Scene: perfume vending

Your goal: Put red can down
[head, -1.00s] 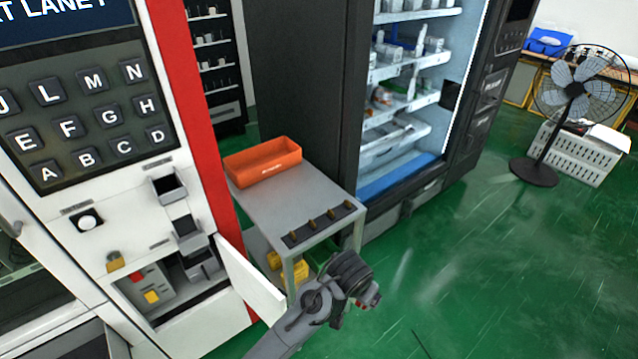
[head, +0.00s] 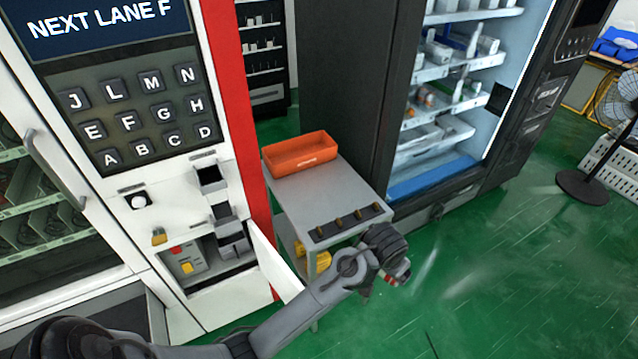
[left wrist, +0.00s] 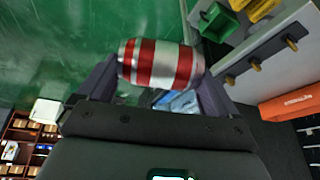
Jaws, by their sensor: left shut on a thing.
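The red can (left wrist: 158,63) has red and silver-white bands and lies sideways across the left wrist view. My left gripper (left wrist: 155,78) is shut on it, with a dark finger at each end of the can. In the head view my left gripper (head: 398,272) is at the front right of the grey cart (head: 325,190), out over the green floor. Only a small red and pale bit of the can shows there; the rest is hidden by the gripper. My right gripper is not in view.
An orange bin (head: 300,153) sits at the back of the cart top, and a dark strip with several brass pegs (head: 340,223) lies along its front. A white door (head: 270,262) stands open left of the cart. The cart top's middle is bare. A fan (head: 600,150) stands right.

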